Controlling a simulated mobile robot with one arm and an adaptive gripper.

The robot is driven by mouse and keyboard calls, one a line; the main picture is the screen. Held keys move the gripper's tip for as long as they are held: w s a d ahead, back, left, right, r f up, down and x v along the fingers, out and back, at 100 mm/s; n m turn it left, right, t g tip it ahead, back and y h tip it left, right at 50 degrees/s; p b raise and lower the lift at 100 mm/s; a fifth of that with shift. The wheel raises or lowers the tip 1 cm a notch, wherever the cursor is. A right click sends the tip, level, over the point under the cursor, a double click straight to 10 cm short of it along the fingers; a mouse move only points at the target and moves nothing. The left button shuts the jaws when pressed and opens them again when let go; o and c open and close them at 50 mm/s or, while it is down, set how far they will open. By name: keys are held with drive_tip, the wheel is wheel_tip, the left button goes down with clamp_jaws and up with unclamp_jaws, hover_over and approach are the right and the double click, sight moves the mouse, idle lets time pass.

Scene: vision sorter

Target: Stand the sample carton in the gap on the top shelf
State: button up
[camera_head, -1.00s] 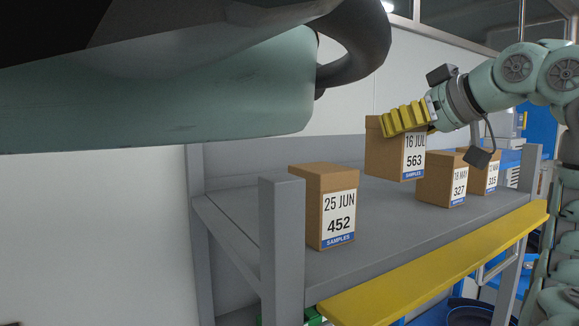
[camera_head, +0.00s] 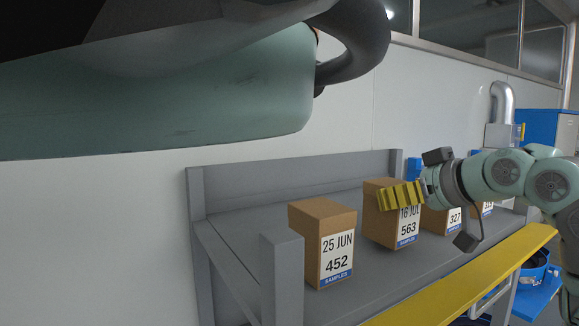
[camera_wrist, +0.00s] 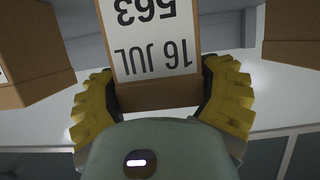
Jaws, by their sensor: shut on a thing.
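The sample carton (camera_head: 378,215), brown with a white label reading 16 JUL 563, is in my gripper (camera_head: 402,195). It is upright in the gap on the top shelf (camera_head: 375,268), between the 25 JUN 452 carton (camera_head: 312,235) and the 327 carton (camera_head: 432,222). Its base is at or very near the shelf surface; I cannot tell whether it touches. In the wrist view the carton (camera_wrist: 155,50) appears upside down, with yellow fingers (camera_wrist: 157,92) shut on its two sides.
Another carton (camera_head: 481,209) stands past the 327 carton, partly hidden by my arm. In the wrist view a carton shows on each side, left (camera_wrist: 35,50) and right (camera_wrist: 290,25), with space between. A grey post (camera_head: 282,275) and a yellow front rail (camera_head: 480,272) edge the shelf.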

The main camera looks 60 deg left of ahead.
drive_tip(key=shift+f, duration=0.6)
drive_tip(key=o, duration=1.2)
drive_tip(key=shift+f, duration=0.1)
drive_tip(key=shift+d, duration=0.1)
drive_tip(key=shift+b+v, duration=0.75)
drive_tip(key=shift+b, duration=0.25)
drive_tip(key=shift+b+v, duration=4.05)
drive_tip(key=shift+v, duration=1.15)
